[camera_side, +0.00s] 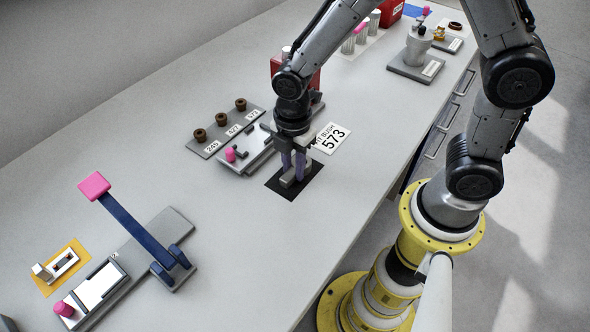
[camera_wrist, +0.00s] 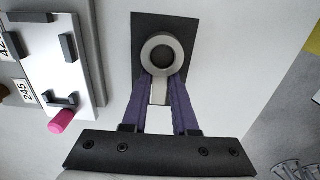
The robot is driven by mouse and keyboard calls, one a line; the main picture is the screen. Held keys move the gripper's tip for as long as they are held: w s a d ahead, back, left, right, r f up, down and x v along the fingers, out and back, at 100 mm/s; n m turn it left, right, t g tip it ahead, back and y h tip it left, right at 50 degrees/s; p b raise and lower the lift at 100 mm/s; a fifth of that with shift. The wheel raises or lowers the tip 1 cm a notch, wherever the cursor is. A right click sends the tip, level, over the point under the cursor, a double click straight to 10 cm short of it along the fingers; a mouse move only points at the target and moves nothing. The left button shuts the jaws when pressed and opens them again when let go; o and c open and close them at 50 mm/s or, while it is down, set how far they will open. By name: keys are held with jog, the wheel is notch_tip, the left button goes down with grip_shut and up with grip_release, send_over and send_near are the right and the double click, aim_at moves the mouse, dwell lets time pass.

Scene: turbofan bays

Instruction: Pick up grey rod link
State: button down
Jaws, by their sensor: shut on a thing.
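The grey rod link (camera_wrist: 147,66) shows in the wrist view as a pale ring with a short shank. It is over a black mat (camera_wrist: 148,27). My gripper (camera_wrist: 160,88) has its purple fingers closed on the shank, one on each side, just below the ring. In the side view my gripper (camera_side: 292,170) points straight down at the black mat (camera_side: 309,184), and a grey part of the rod link (camera_side: 288,181) shows at the fingertips. I cannot tell whether the link rests on the mat or is just off it.
A grey fixture with a pink knob (camera_side: 231,154) stands close left of my gripper, beside a plate of brown bushes (camera_side: 221,119). A lever press (camera_side: 145,232) stands front left. The table between is clear.

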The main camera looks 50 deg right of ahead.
jog(key=shift+r, duration=0.2)
jog(key=shift+w+r, duration=0.1)
jog(key=shift+r, duration=0.55)
jog(key=s+d+r, duration=0.4)
jog(key=s+r, duration=0.7)
jog(key=s, duration=0.2)
jog(key=shift+s+r, duration=0.2)
jog(key=shift+s, duration=0.1)
jog(key=shift+d, duration=0.1)
